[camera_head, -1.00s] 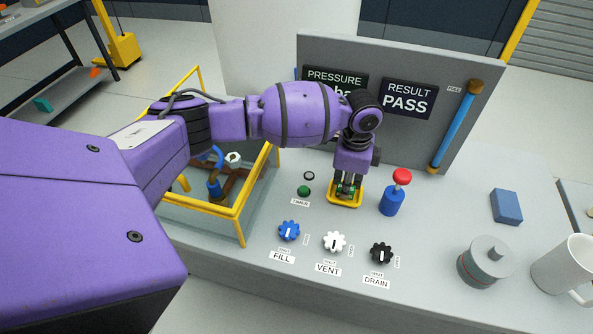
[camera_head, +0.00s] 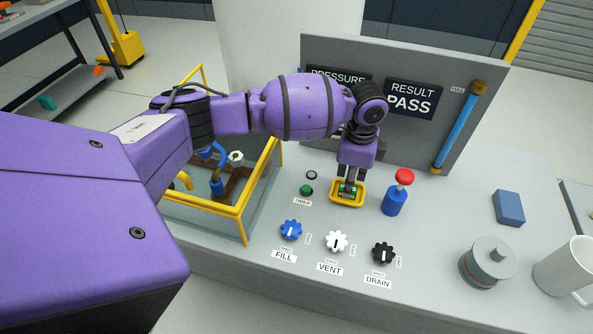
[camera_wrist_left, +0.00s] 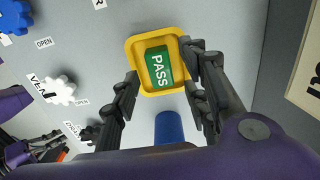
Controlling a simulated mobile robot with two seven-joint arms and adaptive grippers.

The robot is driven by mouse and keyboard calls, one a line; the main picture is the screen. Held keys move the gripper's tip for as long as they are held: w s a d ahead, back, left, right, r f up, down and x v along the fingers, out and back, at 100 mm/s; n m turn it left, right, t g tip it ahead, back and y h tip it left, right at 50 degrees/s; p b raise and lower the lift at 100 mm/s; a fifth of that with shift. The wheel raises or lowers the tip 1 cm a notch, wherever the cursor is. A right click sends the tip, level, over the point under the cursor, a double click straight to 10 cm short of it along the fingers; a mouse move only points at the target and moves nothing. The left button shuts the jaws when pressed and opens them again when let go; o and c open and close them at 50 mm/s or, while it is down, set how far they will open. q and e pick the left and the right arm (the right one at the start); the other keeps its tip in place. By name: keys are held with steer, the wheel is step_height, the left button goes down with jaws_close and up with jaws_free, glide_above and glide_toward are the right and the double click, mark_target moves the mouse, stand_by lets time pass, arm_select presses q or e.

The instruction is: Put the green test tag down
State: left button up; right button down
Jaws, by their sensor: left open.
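The green test tag (camera_wrist_left: 158,67), marked PASS, lies flat inside a yellow tray (camera_wrist_left: 137,43) on the grey bench. In the head view the tag (camera_head: 346,189) shows only partly under my gripper, within the yellow tray (camera_head: 347,205). My left gripper (camera_head: 348,180) points down over the tray. In the left wrist view its fingers (camera_wrist_left: 160,72) are spread apart on either side of the tag, with gaps showing between them and it. My right gripper is in neither view.
A blue post with a red button (camera_head: 396,193) stands just right of the tray. The FILL (camera_head: 291,230), VENT (camera_head: 336,241) and DRAIN (camera_head: 383,253) knobs sit in front. A RESULT PASS display (camera_head: 413,98) is behind. A yellow-framed tank (camera_head: 240,205) stands left.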

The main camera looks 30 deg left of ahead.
arm_select(q)
step_height(320, 180, up, 10)
steer(key=shift+r+p, duration=0.2)
steer(key=shift+p, duration=0.1)
stand_by(1.2)
